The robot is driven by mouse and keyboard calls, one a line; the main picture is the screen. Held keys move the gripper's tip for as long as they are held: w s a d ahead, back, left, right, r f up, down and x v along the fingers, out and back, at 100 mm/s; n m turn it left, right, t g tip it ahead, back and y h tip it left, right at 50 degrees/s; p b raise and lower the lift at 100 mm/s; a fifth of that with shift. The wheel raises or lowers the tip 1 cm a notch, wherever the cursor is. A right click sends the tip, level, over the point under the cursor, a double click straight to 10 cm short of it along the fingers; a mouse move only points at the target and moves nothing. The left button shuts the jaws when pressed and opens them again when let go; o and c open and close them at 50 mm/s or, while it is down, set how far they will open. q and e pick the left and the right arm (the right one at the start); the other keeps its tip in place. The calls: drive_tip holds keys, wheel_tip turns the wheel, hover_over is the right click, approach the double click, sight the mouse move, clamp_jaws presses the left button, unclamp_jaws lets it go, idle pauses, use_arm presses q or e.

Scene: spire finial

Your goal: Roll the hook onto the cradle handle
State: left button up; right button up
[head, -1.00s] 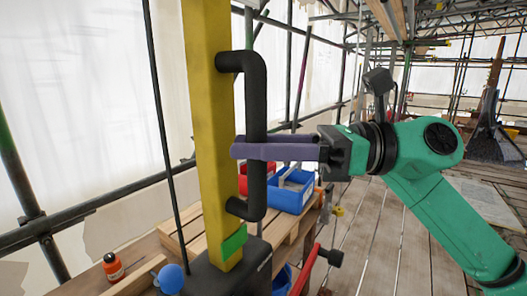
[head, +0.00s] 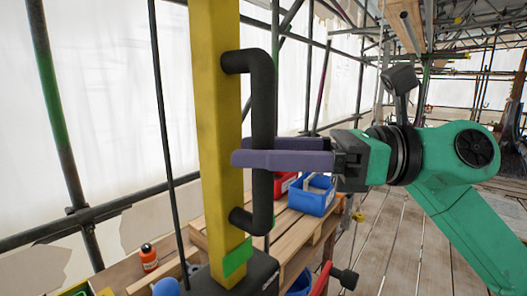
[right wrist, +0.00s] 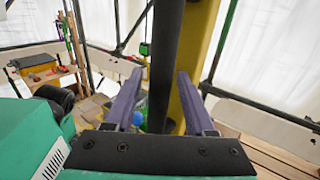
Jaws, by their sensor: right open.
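A black bar handle (head: 262,105) is fixed upright on the side of a yellow post (head: 215,130). I take it for the cradle handle. My right gripper (head: 242,151) is open, its purple fingers on either side of the handle at about mid-height. One finger passes in front of the bar and one behind. In the right wrist view the handle (right wrist: 165,60) stands between the fingers, with the yellow post (right wrist: 197,50) behind. Contact with the fingers cannot be told. I cannot make out a hook. My left gripper is not in view.
The post stands on a dark base (head: 258,272) with a green patch above it. Blue bin (head: 312,198) and red bin (head: 283,184) sit on wooden pallets behind. An orange bottle (head: 149,257) and blue ball (head: 166,287) are lower left. Scaffold poles surround the place.

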idle(0.4)
drive_tip(key=shift+f, duration=0.1)
drive_tip(key=d+b, duration=0.4)
drive_tip(key=d, duration=1)
drive_tip(key=shift+s+d+b, duration=0.25)
drive_tip(key=shift+s+b, duration=0.1)
drive_tip(key=shift+b, duration=0.05)
